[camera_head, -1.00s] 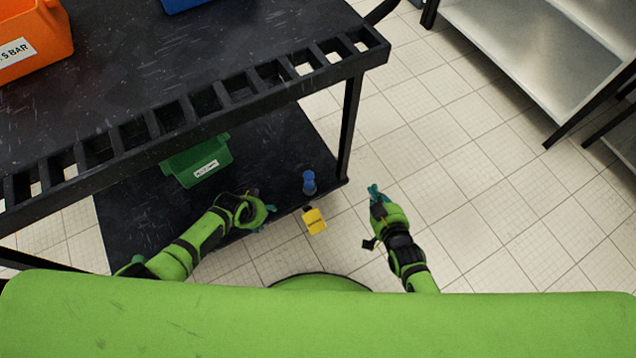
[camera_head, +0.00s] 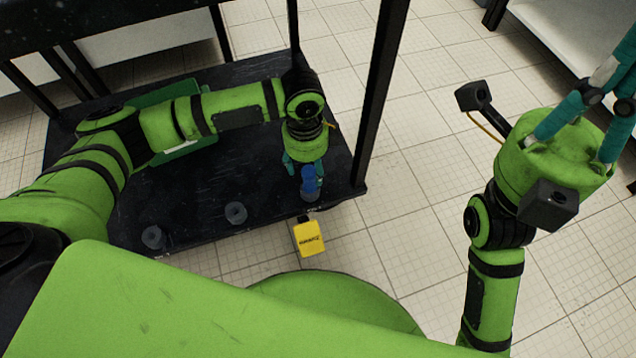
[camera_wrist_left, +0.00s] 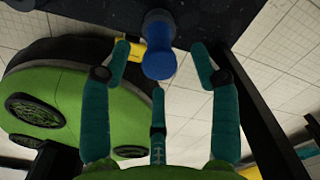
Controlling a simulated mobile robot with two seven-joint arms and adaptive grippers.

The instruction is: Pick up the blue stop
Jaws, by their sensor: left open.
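The blue stop (camera_head: 309,183) stands upright near the front right corner of the black lower shelf (camera_head: 262,180). My left gripper (camera_head: 303,172) is open just above and behind it, with its teal fingers pointing down around it. In the left wrist view the blue stop (camera_wrist_left: 159,50) lies between the spread fingers (camera_wrist_left: 158,55), with visible gaps on both sides and no clear contact. My right gripper (camera_head: 598,100) is raised at the right, away from the shelf. Its fingertips are cut off by the frame, so whether it is open cannot be told.
A green bin (camera_head: 158,97) is partly hidden behind my left arm. Two small grey round pieces, one (camera_head: 235,212) nearer the middle and one (camera_head: 153,237) further left, sit on the lower shelf. A black post (camera_head: 380,100) stands right of the gripper.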

